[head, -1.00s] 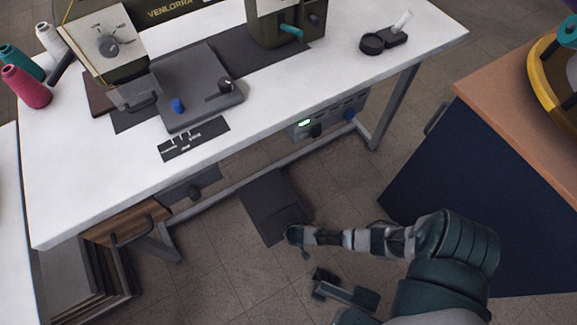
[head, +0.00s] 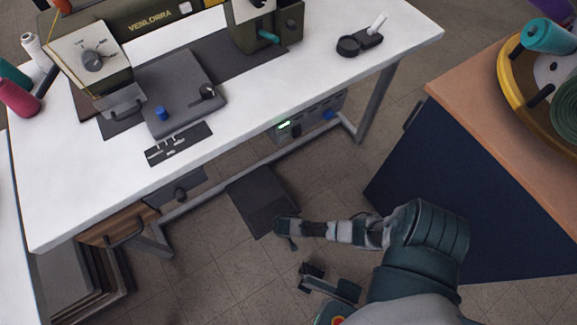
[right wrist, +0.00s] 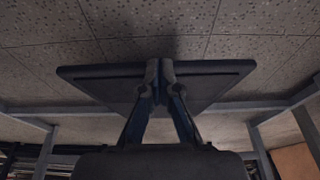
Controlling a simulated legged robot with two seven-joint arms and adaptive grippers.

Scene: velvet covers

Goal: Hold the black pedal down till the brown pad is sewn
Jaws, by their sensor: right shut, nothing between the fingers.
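The black pedal (head: 255,203) is a dark flat wedge on the floor under the sewing table. My right gripper (head: 280,226) is at its near right corner in the head view. In the right wrist view the shut, empty fingers (right wrist: 160,68) meet at the edge of the pedal (right wrist: 105,85). They overlap it in the picture; I cannot tell whether they press it. A brown piece (head: 84,103), perhaps the pad, shows at the left of the grey plate on the table; most of it is hidden.
The white sewing table (head: 100,200) carries an olive machine (head: 150,22) with a dial. A control box (head: 305,122) with a green light hangs under the table. A navy cabinet (head: 470,200) stands at the right. Wooden frames (head: 95,285) lean at the lower left.

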